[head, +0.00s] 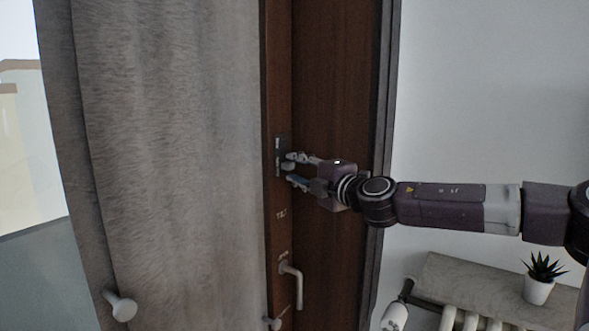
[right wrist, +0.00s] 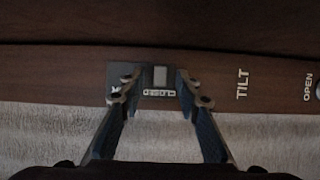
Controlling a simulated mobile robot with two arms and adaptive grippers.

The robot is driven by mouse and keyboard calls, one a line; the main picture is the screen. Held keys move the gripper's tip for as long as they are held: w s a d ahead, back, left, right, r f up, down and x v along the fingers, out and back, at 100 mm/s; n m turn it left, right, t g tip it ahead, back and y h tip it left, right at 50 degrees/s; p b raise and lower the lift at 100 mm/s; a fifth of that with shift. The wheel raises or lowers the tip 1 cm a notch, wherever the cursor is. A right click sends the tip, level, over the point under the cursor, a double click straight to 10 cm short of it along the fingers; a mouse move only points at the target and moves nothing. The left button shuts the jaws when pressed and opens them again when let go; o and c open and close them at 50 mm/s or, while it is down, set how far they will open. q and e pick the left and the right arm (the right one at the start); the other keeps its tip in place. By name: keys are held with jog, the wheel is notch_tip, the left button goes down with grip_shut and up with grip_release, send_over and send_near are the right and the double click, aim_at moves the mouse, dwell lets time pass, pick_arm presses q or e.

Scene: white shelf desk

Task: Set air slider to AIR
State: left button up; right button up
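The air slider is a small dark plate (head: 277,160) set in the brown window frame, level with my right gripper (head: 292,168) in the head view. In the right wrist view the plate (right wrist: 145,68) carries a pale square knob (right wrist: 160,76). White lettering on the plate beside the knob seems to read CLOSED, seen turned. More lettering at the left is mostly hidden behind a finger. My right gripper (right wrist: 158,90) is open, with one fingertip to each side of the knob and gaps between. Contact cannot be told. My left gripper is in neither view.
A window handle (head: 293,284) sits below the slider on the same frame. A grey curtain (head: 170,160) hangs to the left, close to the slider. TILT (right wrist: 242,84) and OPEN markings are on the frame. A potted plant (head: 540,282) stands on a shelf (head: 460,283) at lower right.

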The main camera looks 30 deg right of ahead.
jog(key=shift+w, duration=0.45)
grip_shut()
jog(key=shift+r, duration=0.1)
